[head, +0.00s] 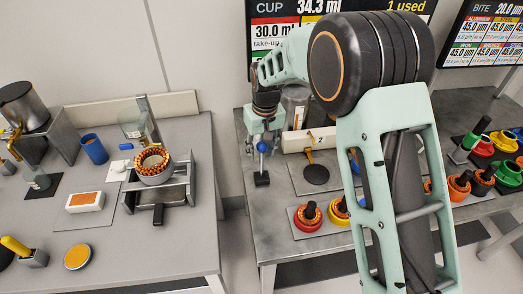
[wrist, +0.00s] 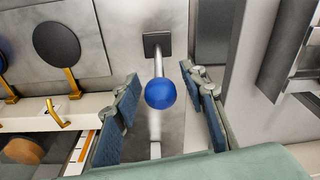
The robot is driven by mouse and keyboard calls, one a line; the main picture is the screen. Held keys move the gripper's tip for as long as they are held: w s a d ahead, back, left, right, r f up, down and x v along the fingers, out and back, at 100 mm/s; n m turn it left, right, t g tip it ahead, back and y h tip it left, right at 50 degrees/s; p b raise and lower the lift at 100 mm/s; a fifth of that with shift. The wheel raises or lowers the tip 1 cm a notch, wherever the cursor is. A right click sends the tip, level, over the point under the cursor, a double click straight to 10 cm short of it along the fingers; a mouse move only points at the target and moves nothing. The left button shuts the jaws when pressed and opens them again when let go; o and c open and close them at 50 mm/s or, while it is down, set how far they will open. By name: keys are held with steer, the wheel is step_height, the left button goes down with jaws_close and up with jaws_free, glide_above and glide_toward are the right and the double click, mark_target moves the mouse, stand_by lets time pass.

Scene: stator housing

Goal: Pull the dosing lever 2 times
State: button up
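The lever that fits the dosing lever has a blue ball knob (head: 262,146) on a thin metal rod, above a small black square base (head: 261,179) on the right-hand table. In the wrist view the blue knob (wrist: 160,93) sits in the gap between my fingers, and the black base (wrist: 157,45) shows beyond it. My gripper (head: 262,127) points down over the lever. In the wrist view the gripper (wrist: 162,76) is open, with visible room on both sides of the knob. I cannot tell how deep the knob sits between the fingers.
A white block marked 2 (head: 305,140) and a glass jar (head: 296,98) stand right of the lever, with a black disc (head: 316,174) in front. Red (head: 308,217) and yellow cups stand nearer. The left table (head: 130,258) holds a copper-wound stator (head: 152,160).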

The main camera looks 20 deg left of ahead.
steer(key=r, duration=0.7)
steer(key=s+d+r, duration=0.1)
steer(key=r, duration=0.3)
steer(key=shift+r, duration=0.35)
